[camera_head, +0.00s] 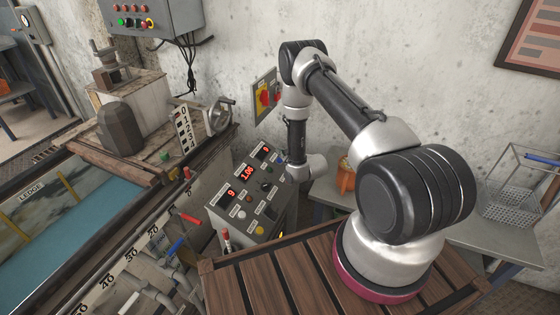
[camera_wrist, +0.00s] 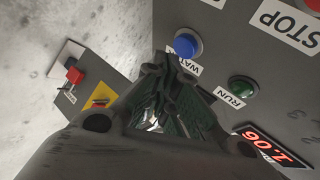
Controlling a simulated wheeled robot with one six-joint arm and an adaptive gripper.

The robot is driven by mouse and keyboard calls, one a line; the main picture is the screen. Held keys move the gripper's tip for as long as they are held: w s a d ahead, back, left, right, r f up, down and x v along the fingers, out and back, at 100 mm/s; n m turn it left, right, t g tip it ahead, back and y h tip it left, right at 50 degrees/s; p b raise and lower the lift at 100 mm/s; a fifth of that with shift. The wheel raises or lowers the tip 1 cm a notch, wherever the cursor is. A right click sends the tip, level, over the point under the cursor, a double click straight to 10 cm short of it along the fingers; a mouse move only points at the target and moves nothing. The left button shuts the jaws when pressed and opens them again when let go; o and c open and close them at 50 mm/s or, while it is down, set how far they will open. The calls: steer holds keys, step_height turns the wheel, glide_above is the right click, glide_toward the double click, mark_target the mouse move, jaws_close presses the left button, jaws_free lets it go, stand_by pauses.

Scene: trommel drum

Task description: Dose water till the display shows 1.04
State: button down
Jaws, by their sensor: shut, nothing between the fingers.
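The grey control console (camera_head: 222,212) stands left of my arm's base. Its red display (camera_head: 247,173) reads about 1.06; the wrist view shows 1.06 more clearly on the display (camera_wrist: 274,150). A blue round button (camera_wrist: 187,44) has a partly covered label starting "WAT". My gripper (camera_wrist: 174,66) is shut and empty, its fingertips just below the blue button in the wrist view. I cannot tell whether they touch it. In the head view my gripper (camera_head: 286,164) is at the console's upper right, mostly hidden by my wrist.
A yellow wall box with a red switch (camera_head: 265,97) is behind the console. A water tank (camera_head: 70,215) with levers lies at left, a metal table (camera_head: 470,228) at right.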

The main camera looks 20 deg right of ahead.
steer(key=shift+f, duration=0.1)
steer(key=shift+w+a+f, duration=0.15)
steer(key=shift+f, duration=0.1)
steer(key=shift+w+a+f, duration=0.1)
steer(key=shift+a+f, duration=0.05)
steer(key=shift+f, duration=0.25)
stand_by(0.8)
steer(key=shift+r, duration=0.15)
steer(key=shift+s+d+r, duration=0.25)
steer(key=shift+d+r, duration=0.05)
steer(key=shift+r, duration=0.35)
steer(key=shift+r, duration=0.1)
steer(key=r, duration=0.1)
steer(key=s+d+r, duration=0.1)
steer(key=r, duration=0.2)
steer(key=shift+s+d+r, duration=0.1)
steer(key=shift+s+d, duration=0.25)
stand_by(0.6)
